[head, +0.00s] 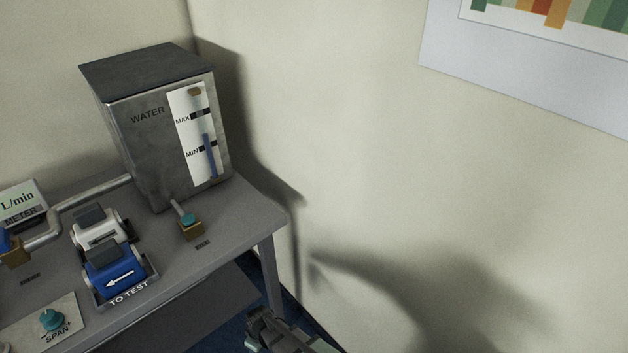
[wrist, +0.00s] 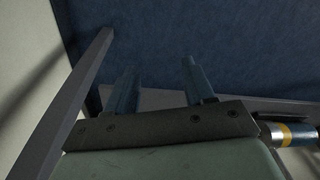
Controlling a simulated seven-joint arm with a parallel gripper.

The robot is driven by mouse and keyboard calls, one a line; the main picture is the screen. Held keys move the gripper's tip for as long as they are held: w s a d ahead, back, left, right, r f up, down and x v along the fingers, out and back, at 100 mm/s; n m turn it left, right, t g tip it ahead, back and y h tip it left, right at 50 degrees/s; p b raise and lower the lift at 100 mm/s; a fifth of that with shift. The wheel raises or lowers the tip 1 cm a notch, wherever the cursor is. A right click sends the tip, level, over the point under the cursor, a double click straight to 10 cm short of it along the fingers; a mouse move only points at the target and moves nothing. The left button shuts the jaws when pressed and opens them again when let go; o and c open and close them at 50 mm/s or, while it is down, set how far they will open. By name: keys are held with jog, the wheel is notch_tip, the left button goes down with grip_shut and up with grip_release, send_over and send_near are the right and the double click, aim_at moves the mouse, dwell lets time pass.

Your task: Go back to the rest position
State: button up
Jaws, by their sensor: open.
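My gripper (wrist: 158,90) shows in the wrist view with its two blue fingers apart and nothing between them. In the head view part of my arm's end (head: 262,330) shows at the bottom, low beside the table's right front leg; its fingers cannot be made out there. The gripper is clear of everything on the table top.
The grey table (head: 258,208) bears a metal water tank (head: 150,140), a blue device (head: 115,280) and a white one (head: 100,229) in a tray, a small teal-topped valve (head: 189,222), a span knob (head: 52,319) and a meter (head: 20,205).

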jog(key=s+d+f+m+g+h, duration=0.1)
jog(key=s+d+m+g, duration=0.15)
jog(key=d, duration=0.85)
jog(key=s+d+f+m+g+h, duration=0.15)
jog(key=d+m, duration=0.25)
jog(key=d, duration=0.8)
jog(key=s+d+r+m+g+y, duration=0.1)
jog(key=s+d+m, duration=0.5)
jog(key=s+d, duration=0.8)
jog(key=shift+d+r+g, duration=0.25)
jog(key=shift+r+g, duration=0.2)
jog(key=shift+g, duration=0.55)
jog(key=shift+m, duration=0.25)
